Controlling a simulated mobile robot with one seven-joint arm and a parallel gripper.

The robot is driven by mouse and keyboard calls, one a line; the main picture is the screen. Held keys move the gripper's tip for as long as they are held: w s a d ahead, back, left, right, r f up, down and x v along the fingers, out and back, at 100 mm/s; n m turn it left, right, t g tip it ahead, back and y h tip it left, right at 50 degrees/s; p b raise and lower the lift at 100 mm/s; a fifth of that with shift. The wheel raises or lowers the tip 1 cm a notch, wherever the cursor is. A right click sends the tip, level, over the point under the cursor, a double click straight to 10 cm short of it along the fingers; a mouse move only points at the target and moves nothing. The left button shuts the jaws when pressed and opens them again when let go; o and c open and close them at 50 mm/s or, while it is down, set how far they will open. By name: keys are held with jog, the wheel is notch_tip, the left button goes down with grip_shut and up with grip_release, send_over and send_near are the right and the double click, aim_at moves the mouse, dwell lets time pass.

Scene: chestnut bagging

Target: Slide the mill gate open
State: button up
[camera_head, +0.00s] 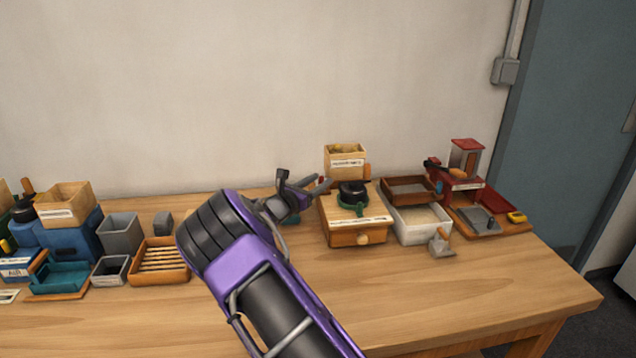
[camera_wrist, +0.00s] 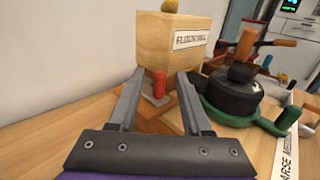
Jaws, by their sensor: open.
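The mill is a wooden unit with a pale hopper box (camera_head: 345,162) on top, standing right of centre on the table. In the wrist view the labelled hopper (camera_wrist: 180,42) is straight ahead. Below it a red knob (camera_wrist: 159,84) stands on a small grey plate (camera_wrist: 155,100), which looks like the gate. My gripper (camera_head: 318,184) is at the mill's left side. In the wrist view my gripper (camera_wrist: 160,76) is open, with the red knob showing between its fingers. I cannot tell whether either finger touches it. The fingers hide part of the mill's lower body.
A black round grinder on a green base (camera_wrist: 232,88) stands close on the right. A white bin (camera_head: 421,232) and a red machine (camera_head: 462,172) are farther right. A slatted tray (camera_head: 160,262) and several boxes stand left.

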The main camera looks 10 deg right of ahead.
grip_shut()
dwell(1.4)
